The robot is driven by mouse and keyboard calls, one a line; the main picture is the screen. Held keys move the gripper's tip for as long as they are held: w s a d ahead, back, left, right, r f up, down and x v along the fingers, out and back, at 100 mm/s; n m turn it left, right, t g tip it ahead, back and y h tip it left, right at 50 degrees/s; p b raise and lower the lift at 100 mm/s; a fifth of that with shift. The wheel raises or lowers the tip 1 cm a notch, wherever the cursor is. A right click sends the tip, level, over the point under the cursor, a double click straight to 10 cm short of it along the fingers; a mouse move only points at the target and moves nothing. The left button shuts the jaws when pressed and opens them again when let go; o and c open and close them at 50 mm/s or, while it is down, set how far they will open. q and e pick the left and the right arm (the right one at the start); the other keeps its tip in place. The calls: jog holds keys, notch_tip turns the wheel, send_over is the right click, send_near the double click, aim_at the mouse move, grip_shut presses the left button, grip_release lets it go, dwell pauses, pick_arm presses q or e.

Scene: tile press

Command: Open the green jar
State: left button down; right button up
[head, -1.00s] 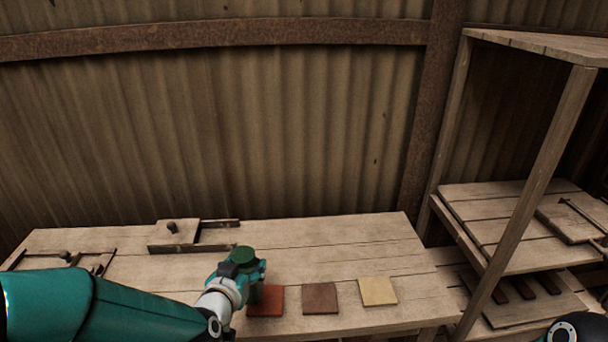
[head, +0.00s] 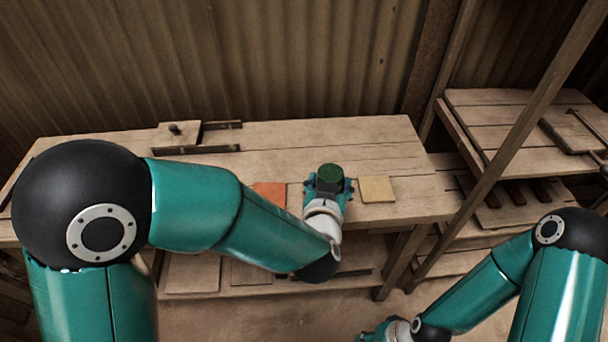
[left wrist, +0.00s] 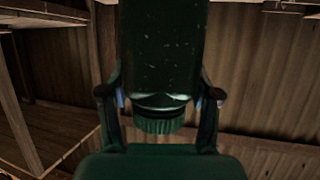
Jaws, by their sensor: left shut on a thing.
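The green jar (head: 329,174) is between the fingers of my left gripper (head: 328,186), over the front part of the table in the head view. Its dark round top faces the head camera. In the left wrist view the jar's dark green body (left wrist: 160,50) fills the upper middle, with a ribbed end (left wrist: 160,124) below it. The fingers of my left gripper (left wrist: 160,98) stand on both sides of it. My right gripper (head: 378,334) is low at the bottom edge, partly cut off, and its jaws cannot be made out.
An orange-red tile (head: 270,194) lies left of the jar and a yellow tile (head: 377,188) right of it on the table (head: 290,133). A wooden fixture (head: 178,136) stands at the back left. A shelf rack (head: 490,110) is at right. The table's back right is clear.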

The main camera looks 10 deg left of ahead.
jog(key=o, duration=0.5)
jog(key=shift+w, duration=0.15)
jog(key=shift+o, duration=0.7)
jog(key=shift+w+a, duration=0.15)
jog(key=shift+w, duration=0.2)
jog(key=w+r+m+g, duration=0.15)
jog(key=w+r, duration=0.35)
jog(key=w, duration=0.7)
jog(key=w+r+m+g+h, duration=0.1)
jog(key=w+r+g+h, duration=0.1)
jog(key=w+r, duration=0.4)
notch_tip(320, 180, up, 33)
jog(key=m+t+h, duration=0.2)
jog(key=m+t, duration=0.1)
jog(key=m, duration=0.8)
send_over(332, 172)
jog(key=shift+f, duration=3.9)
